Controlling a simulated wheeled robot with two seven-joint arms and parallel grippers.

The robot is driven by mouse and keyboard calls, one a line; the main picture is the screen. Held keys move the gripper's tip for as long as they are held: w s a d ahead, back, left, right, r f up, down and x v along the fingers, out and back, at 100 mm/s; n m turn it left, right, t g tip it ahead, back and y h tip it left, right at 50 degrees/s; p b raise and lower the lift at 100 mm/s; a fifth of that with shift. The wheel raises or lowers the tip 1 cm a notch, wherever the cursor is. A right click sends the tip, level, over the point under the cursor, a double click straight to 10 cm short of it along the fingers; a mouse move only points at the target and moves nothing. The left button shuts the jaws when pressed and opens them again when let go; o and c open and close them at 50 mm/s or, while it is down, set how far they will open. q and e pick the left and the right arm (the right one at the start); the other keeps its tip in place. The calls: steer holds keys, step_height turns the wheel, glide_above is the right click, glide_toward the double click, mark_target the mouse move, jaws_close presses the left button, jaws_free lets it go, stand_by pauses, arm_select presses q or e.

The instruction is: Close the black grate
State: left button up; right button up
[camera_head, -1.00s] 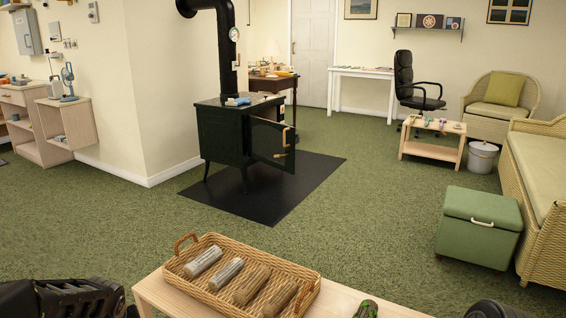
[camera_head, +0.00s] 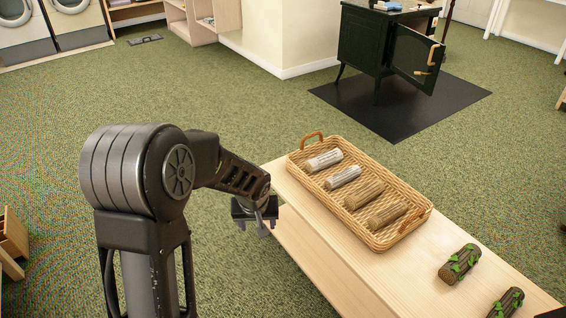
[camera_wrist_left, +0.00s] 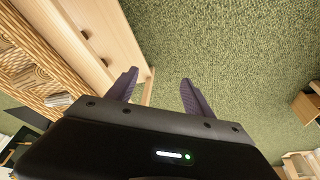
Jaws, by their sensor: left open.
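The black grate is a dark stove (camera_head: 362,40) at the top of the head view, standing on a black floor mat (camera_head: 400,118). Its door (camera_head: 412,58) stands open, swung out to the right, with a light wooden handle (camera_head: 433,54). My left gripper (camera_head: 257,224) is open and empty, at the left edge of the wooden bench and far from the stove. It also shows in the left wrist view (camera_wrist_left: 158,80), fingers apart over green carpet. My right gripper is not visible.
A wooden bench (camera_head: 300,222) carries a wicker tray (camera_head: 398,238) with several logs. Two leafy logs (camera_head: 459,264) lie to the tray's right. Open green carpet (camera_head: 235,110) lies between my left arm and the stove. Washing machines (camera_head: 80,20) stand at the back left.

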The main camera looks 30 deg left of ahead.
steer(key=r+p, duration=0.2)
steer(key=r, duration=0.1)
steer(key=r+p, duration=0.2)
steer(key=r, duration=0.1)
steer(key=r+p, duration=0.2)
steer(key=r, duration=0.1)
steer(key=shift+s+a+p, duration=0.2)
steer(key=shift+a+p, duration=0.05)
steer(key=shift+p, duration=0.1)
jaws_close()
arm_select(q)
steer(key=s+d+r+m+g+h+p, duration=0.1)
steer(key=s+d+r+m+h+p, duration=0.1)
steer(key=s+d+p, duration=0.6)
steer(key=s+d+r+m+g+h+p, duration=0.1)
steer(key=s+d+h+p, duration=0.3)
steer(key=s+d+p, duration=0.4)
steer(key=s+d+m, duration=0.1)
steer(key=s+d, duration=0.5)
steer(key=d, duration=0.4)
steer(key=shift+s+r+g, duration=0.3)
steer(key=shift+r, duration=0.1)
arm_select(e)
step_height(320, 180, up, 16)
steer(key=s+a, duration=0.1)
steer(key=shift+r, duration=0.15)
arm_select(q)
steer(key=shift+c, duration=0.4)
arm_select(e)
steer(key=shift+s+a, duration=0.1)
